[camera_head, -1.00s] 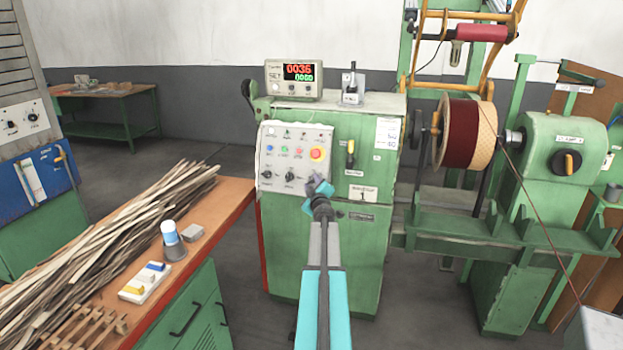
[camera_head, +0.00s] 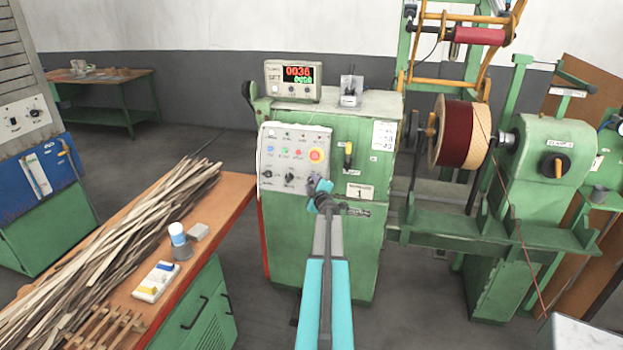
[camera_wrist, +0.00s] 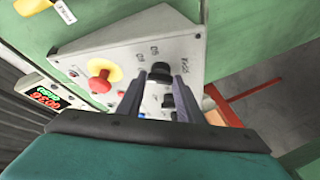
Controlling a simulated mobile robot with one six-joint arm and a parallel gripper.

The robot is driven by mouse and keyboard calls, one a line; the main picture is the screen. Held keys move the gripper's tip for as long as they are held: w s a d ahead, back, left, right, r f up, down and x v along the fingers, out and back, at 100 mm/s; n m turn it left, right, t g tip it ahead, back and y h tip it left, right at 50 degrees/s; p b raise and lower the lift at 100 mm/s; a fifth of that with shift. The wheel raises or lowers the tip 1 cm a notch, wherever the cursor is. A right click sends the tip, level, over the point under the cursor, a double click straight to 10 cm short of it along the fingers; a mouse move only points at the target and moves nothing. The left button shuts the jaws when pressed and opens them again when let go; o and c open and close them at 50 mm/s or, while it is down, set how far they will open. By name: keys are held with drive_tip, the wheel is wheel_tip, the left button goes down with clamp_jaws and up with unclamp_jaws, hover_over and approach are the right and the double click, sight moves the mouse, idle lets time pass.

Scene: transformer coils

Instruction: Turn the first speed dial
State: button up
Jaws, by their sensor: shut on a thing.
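The light grey control panel (camera_head: 293,145) slopes on the front of the green cabinet. Two black dials, a left one (camera_head: 267,174) and a middle one (camera_head: 290,177), show in its bottom row in the head view. My gripper (camera_head: 317,182) is at the panel's lower right corner and hides the spot there. In the wrist view, my fingers (camera_wrist: 160,78) are shut around a black dial (camera_wrist: 160,70) at the end of that row. Another dial (camera_wrist: 168,100) shows between the fingers, behind the tips. The gripped dial's pointer direction is hidden.
A red emergency stop (camera_head: 316,155) sits just above my gripper on the panel. A lit display box (camera_head: 293,80) stands on the cabinet. A workbench (camera_head: 232,193) with wooden strips is at left; a winding machine (camera_head: 547,150) with a coil is at right.

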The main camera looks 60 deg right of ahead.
drive_tip(key=shift+d+r+n+y+p, duration=0.2)
drive_tip(key=shift+n+p, duration=0.3)
drive_tip(key=shift+p, duration=1.1)
drive_tip(key=shift+d+r+n+y+p, duration=0.1)
drive_tip(key=shift+r+n+y+p, duration=0.3)
drive_tip(key=shift+p, duration=1.15)
drive_tip(key=shift+f+n+g+y+p, duration=0.2)
drive_tip(key=shift+n+g+y+p, duration=0.15)
drive_tip(key=shift+n+p, duration=1)
drive_tip(key=o, duration=1.1)
drive_tip(key=shift+f, duration=0.1)
drive_tip(key=shift+a, duration=0.1)
drive_tip(key=shift+s+a, duration=0.1)
drive_tip(key=shift+s+a, duration=0.1)
drive_tip(key=shift+r+b+v, duration=0.2)
drive_tip(key=shift+b+v, duration=1.45)
drive_tip(key=shift+v, duration=5)
